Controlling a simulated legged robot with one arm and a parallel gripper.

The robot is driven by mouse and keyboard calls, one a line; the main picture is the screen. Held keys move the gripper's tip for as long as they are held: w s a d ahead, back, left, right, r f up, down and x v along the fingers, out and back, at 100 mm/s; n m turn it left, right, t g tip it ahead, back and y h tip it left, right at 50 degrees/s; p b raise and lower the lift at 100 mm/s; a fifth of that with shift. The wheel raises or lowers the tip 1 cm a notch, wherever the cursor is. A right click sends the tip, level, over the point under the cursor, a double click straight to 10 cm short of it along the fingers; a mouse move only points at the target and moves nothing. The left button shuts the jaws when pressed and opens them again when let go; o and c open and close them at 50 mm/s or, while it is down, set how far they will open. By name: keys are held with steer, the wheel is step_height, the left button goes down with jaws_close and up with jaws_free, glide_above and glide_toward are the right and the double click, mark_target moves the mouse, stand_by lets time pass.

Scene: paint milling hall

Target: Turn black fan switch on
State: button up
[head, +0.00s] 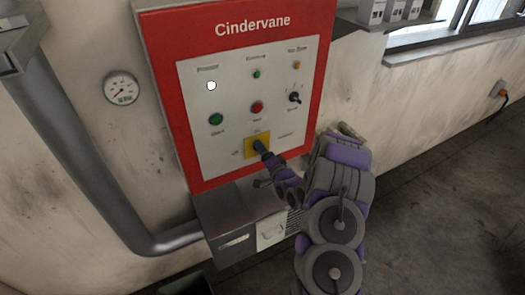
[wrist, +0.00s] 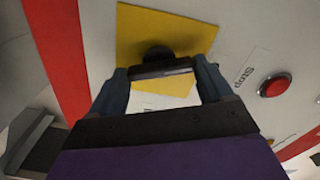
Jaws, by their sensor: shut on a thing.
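A red-framed control panel (head: 157,50) marked "Cindervane" hangs on the wall in the head view. Low on its white face is a yellow square plate (head: 249,153) bearing a black switch, which shows in the wrist view (wrist: 158,52). My gripper (head: 262,149) reaches it from the lower right. In the wrist view its two dark blue fingers (wrist: 160,73) stand either side of the switch's black handle and are shut on it. The handle lies nearly level across that picture. In the head view my fingers hide most of the switch, and the small labels around it cannot be read.
A red button (head: 257,107) beside a "Stop" label, a green button (head: 216,119) and a black toggle (head: 295,97) sit above the plate. A grey box (head: 237,217) stands below the panel. A thick pipe (head: 75,140) and a gauge (head: 121,88) are left.

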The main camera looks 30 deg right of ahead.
steer(key=shift+f+m, duration=0.15)
steer(key=shift+m, duration=1)
steer(key=shift+f+m, duration=0.1)
steer(key=shift+m, duration=1.05)
steer(key=o, duration=1)
steer(key=shift+d, duration=0.25)
steer(key=shift+c, duration=0.2)
steer(key=s+p, duration=0.1)
steer(key=s, duration=1.6)
steer(key=shift+s+d, duration=0.2)
steer(key=shift+d, duration=0.15)
